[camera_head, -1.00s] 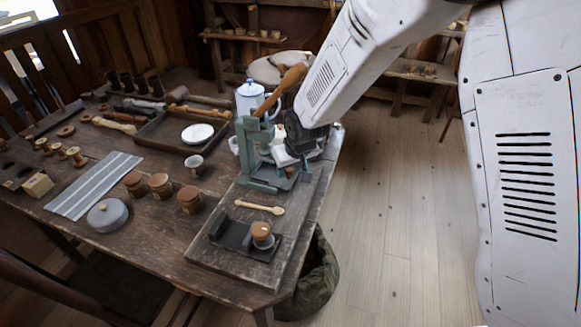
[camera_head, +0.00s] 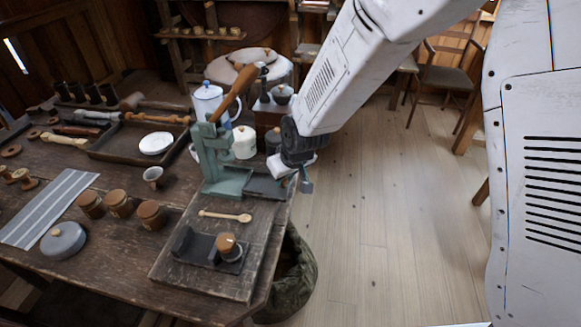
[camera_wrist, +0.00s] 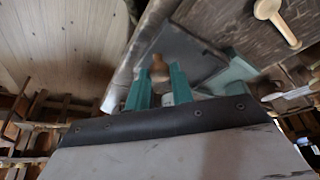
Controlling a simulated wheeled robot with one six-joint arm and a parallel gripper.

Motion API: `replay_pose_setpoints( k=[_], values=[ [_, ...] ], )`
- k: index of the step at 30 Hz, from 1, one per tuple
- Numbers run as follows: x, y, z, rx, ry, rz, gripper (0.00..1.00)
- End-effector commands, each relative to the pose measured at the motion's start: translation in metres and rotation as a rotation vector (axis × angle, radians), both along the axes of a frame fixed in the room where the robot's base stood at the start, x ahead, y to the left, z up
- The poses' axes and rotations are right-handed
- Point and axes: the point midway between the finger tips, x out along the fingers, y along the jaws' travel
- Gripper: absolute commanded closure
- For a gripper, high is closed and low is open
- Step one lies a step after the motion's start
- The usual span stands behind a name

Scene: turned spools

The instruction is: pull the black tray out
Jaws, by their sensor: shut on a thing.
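The black tray (camera_head: 266,187) sticks out to the right of the base of a green lever press (camera_head: 212,158). It lies at the right edge of the table board, and its flat dark surface also shows in the wrist view (camera_wrist: 190,52). My gripper (camera_head: 304,184) is at the tray's outer end, on the side away from the press. In the wrist view my two green fingers (camera_wrist: 160,71) are shut on a brown wooden knob (camera_wrist: 159,66) at the tray's edge. The knob is hidden in the head view.
A wooden spoon (camera_head: 225,216) and a dark holder with a lidded jar (camera_head: 228,247) lie on the board in front. A white pot (camera_head: 244,142) stands behind the tray. A dark green sack (camera_head: 291,281) is below the table edge. Floor to the right is open.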

Motion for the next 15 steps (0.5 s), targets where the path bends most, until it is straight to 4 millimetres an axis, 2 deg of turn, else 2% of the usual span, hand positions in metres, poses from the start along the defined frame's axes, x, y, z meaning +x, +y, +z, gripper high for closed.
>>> replay_pose_setpoints(
  k=[11, 12, 14, 15],
  values=[
    [-0.0056, 0.0041, 0.0003, 0.0, -0.001, 0.017, 1.0],
    [-0.0056, 0.0041, 0.0003, 0.0, -0.001, 0.017, 0.69],
    [-0.0055, 0.0041, 0.0002, 0.0, -0.001, 0.017, 0.55],
    [-0.0054, 0.004, 0.0002, 0.0, -0.001, 0.016, 0.55]
  ],
)
